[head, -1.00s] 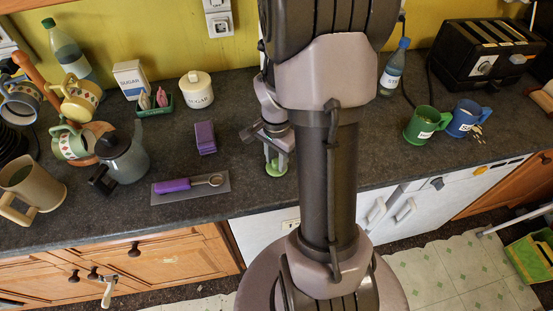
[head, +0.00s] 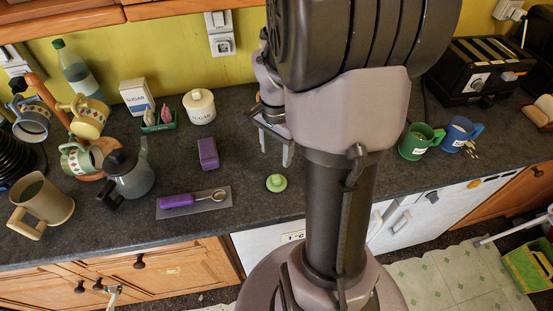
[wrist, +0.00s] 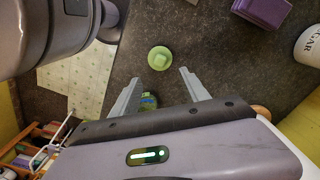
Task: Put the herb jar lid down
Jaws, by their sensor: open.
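The herb jar lid (head: 276,183), a round light green disc with a small knob on top, lies on the dark grey counter. It also shows in the wrist view (wrist: 159,58), just beyond the fingertips. My gripper (head: 275,152) is open and empty, above and behind the lid in the head view. Its two grey fingers are spread apart in the wrist view (wrist: 160,77), and neither touches the lid. No herb jar can be clearly made out; my arm hides part of the counter.
Left of the lid are a purple block (head: 207,153) and a purple-handled utensil (head: 193,200) on a grey mat. A sugar jar (head: 200,106) stands behind. Green (head: 420,141) and blue (head: 461,133) mugs stand to the right. Counter around the lid is clear.

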